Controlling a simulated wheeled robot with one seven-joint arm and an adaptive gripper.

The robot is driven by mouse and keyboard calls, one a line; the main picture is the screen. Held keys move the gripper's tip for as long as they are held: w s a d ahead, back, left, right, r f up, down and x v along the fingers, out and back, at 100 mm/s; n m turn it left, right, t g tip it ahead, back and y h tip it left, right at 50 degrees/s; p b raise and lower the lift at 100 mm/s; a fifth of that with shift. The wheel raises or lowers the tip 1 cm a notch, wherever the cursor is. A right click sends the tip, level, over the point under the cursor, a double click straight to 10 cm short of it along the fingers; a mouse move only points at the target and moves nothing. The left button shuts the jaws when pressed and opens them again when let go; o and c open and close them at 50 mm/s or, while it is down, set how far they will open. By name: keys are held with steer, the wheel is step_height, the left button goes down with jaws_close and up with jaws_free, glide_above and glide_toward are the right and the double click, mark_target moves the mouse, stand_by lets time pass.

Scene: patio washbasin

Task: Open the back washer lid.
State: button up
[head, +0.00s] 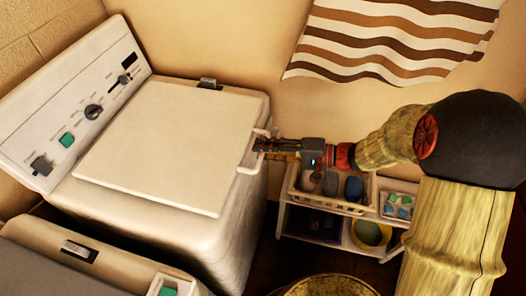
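The back washer (232,237) is a cream box with a tilted control panel (75,105) on its left. Its lid (165,140) is a pale flat panel lying over the top and looks shut. A pale bar handle (246,160) stands out from the lid's right edge. My gripper (263,147) comes in from the right with its fingers at the upper part of this handle. The fingers are small and overlap the handle, so I cannot tell whether they grip it or only touch it.
A second washer (110,262) stands in front at the lower left. A white shelf (345,243) with a basket (330,203) and small items stands below my arm. A round woven-looking top (330,287) is at the bottom edge. A striped cloth (390,40) hangs on the back wall.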

steer(key=shift+w+a, duration=0.15)
steer(key=shift+a, duration=0.2)
jaws_close()
stand_by(0.8)
